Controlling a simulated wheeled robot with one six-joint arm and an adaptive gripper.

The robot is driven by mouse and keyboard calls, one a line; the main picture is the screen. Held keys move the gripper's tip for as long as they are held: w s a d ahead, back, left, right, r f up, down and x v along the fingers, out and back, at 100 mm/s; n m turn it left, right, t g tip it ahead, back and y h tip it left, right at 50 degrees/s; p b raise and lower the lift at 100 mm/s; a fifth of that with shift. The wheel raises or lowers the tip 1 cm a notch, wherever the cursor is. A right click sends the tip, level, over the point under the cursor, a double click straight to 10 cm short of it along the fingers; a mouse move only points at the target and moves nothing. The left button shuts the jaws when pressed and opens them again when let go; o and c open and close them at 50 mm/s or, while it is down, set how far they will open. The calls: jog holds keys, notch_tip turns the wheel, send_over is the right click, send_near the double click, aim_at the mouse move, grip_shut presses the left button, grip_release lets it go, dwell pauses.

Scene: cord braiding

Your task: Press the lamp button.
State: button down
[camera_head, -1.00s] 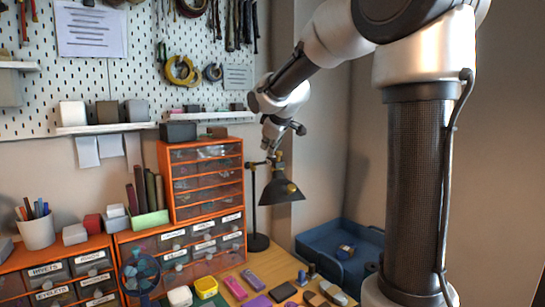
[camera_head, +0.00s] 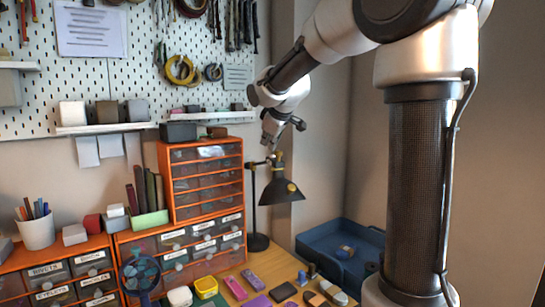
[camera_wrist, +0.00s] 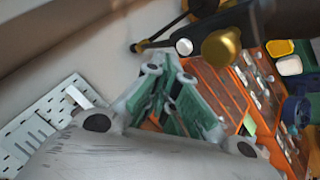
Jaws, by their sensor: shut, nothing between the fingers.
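The desk lamp (camera_head: 281,189) has a dark shade, a thin black post and brass fittings. It stands at the right end of the drawer units. In the wrist view a brass dome (camera_wrist: 221,50) and a small white round disc (camera_wrist: 184,46) sit on the dark lamp parts; I cannot tell which is the button. My gripper (camera_head: 267,143) is shut and empty, just above the lamp's upper joint. In the wrist view its green-sided fingers (camera_wrist: 158,68) are together, below and left of the white disc. Contact is unclear.
Orange drawer units (camera_head: 207,180) stand left of the lamp, close to my gripper. A pegboard (camera_head: 130,60) with tools is behind. A blue tray (camera_head: 340,252) is at the lower right. Small items crowd the table (camera_head: 262,266). Air right of the lamp is free.

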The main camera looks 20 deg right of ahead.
notch_tip(320, 180, up, 5)
dwell(0.7)
dwell(0.3)
jog(key=m+g, duration=0.2)
jog(key=m, duration=0.1)
send_near(270, 158)
jog(key=s+d+f, duration=0.2)
jog(key=s, duration=0.8)
jog(key=s+f+m+g, duration=0.1)
jog(key=s+f+m, duration=0.1)
jog(key=s+f, duration=0.4)
jog(key=s+a+f+m+g+y, duration=0.1)
jog(key=s+f, duration=0.5)
jog(key=s, duration=0.8)
jog(key=shift+a+f+m+g, duration=0.15)
jog(key=shift+a+m+g, duration=0.15)
jog(key=shift+m+g, duration=0.35)
